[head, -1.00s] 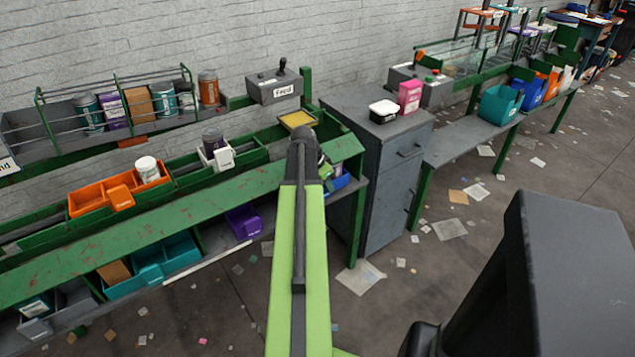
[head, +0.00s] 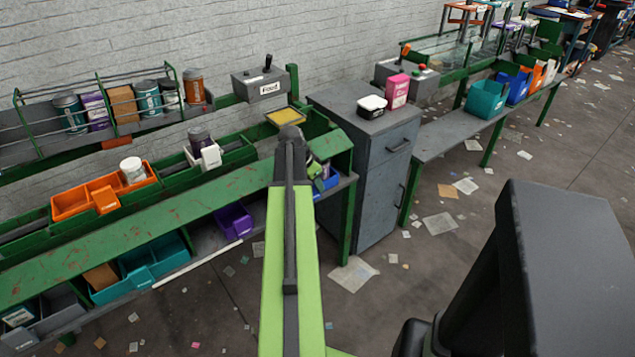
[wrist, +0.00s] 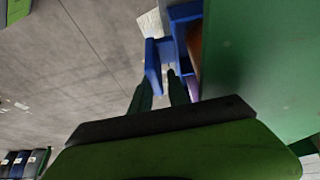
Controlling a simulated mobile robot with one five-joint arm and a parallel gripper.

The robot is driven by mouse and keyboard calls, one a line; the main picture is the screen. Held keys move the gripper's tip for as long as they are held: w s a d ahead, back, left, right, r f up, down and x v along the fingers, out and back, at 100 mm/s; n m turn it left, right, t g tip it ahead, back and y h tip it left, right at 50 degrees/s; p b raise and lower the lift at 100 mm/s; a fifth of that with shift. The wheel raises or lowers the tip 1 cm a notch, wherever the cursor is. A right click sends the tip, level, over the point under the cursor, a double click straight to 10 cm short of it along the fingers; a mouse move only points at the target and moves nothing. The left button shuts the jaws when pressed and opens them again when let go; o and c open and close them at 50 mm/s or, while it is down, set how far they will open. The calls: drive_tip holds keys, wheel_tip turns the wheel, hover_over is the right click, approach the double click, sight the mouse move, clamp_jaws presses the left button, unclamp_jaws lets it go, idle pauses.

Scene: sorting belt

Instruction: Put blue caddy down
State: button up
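The blue caddy (head: 327,183) shows just right of my arm's end in the head view, at the near right end of the green bench, with small green and purple items in it. My arm partly hides it. In the wrist view the blue caddy (wrist: 186,14) is at the top centre, with its handle projecting to the left. My gripper (wrist: 160,80) has its two dark fingers close together at this handle and appears shut on it. A green panel stands close to the right of the caddy. I cannot tell whether anything supports the caddy from below.
An orange caddy (head: 72,202) with a white jar sits on the green bench (head: 110,238). A grey cabinet (head: 378,185) stands right of the bench. Teal (head: 110,290) and purple (head: 233,221) bins are below. Papers litter the open floor at right.

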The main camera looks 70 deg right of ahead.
idle(0.3)
drive_tip(key=shift+r+p, duration=0.3)
drive_tip(key=shift+p, duration=0.15)
drive_tip(key=p+v, duration=1.1)
drive_tip(key=v, duration=0.1)
drive_tip(key=shift+r, duration=0.3)
